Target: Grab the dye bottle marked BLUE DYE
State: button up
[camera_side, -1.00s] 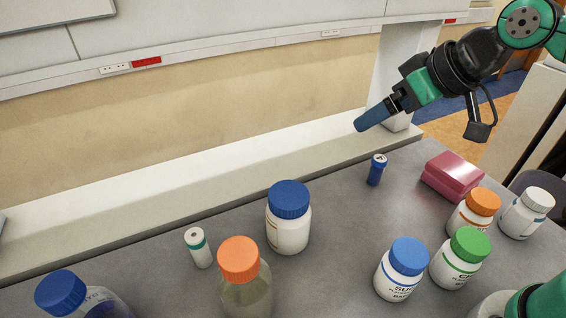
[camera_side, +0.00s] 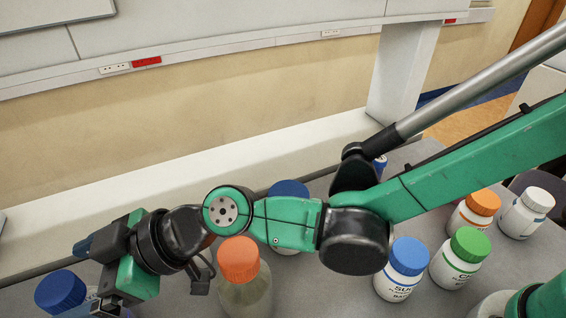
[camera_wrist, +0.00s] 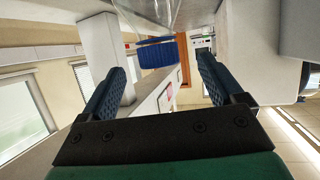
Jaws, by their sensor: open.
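No BLUE DYE lettering is readable in either view. A small blue vial (camera_side: 381,162) with a pale cap stands at the back right; it is mostly hidden behind my arm. My gripper (camera_side: 84,245) is at the far left of the side view, just behind a large blue-capped bottle (camera_side: 62,291). In the wrist view my gripper (camera_wrist: 160,76) shows two blue fingers spread apart with nothing held. A ribbed blue cap (camera_wrist: 160,52) on a clear bottle body (camera_wrist: 150,14) appears upside down beyond and between the fingertips.
An orange-capped bottle (camera_side: 240,262) stands beside my wrist. Another blue cap (camera_side: 289,187) shows behind my arm. White jars with blue (camera_side: 405,269), green (camera_side: 462,256), orange (camera_side: 477,208) and white (camera_side: 527,212) caps crowd the right. A ledge (camera_side: 150,205) runs behind the bench.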

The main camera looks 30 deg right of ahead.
aim_at(52, 300)
jog(key=shift+a+f, duration=0.2)
jog(key=shift+f, duration=0.5)
jog(key=shift+x, duration=2.55)
jog(key=shift+w, duration=0.1)
grip_shut()
